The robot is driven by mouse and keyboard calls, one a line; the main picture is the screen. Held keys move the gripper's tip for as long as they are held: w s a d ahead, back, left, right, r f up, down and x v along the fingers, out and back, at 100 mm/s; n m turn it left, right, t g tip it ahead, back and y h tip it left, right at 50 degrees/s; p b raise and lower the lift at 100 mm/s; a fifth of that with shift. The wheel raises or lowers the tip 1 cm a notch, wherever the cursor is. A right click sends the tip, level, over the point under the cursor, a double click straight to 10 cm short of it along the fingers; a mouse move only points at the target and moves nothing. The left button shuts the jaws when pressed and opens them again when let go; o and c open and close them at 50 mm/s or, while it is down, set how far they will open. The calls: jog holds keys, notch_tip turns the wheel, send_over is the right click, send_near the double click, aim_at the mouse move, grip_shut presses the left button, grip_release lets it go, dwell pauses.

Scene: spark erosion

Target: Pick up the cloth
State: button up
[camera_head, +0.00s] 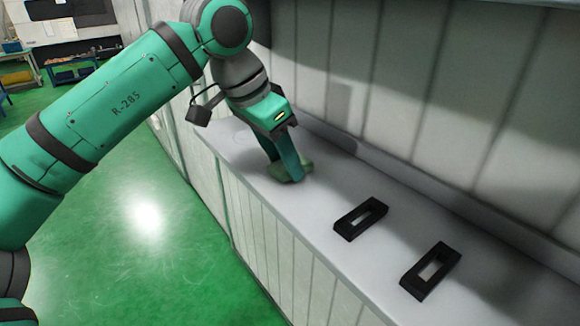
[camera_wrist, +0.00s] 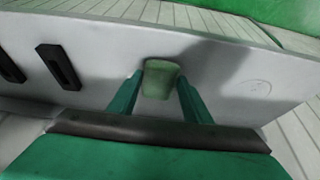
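The cloth (camera_wrist: 161,79) is a small, pale green, rounded piece on the light grey shelf. In the wrist view it lies between the tips of my gripper (camera_wrist: 158,84), with a finger on each side. My gripper is open, and small gaps seem to show beside the cloth. In the head view my gripper (camera_head: 286,176) points down at the shelf, and the cloth (camera_head: 303,166) shows partly behind the fingers. Whether the fingers touch it cannot be told.
The grey shelf (camera_head: 327,194) runs along a panelled wall (camera_head: 400,90). Two black rectangular frames, a nearer one (camera_head: 431,270) and a farther one (camera_head: 361,218), lie on it to the right. The shelf's front edge drops to a green floor (camera_head: 140,230).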

jog(key=c, duration=0.4)
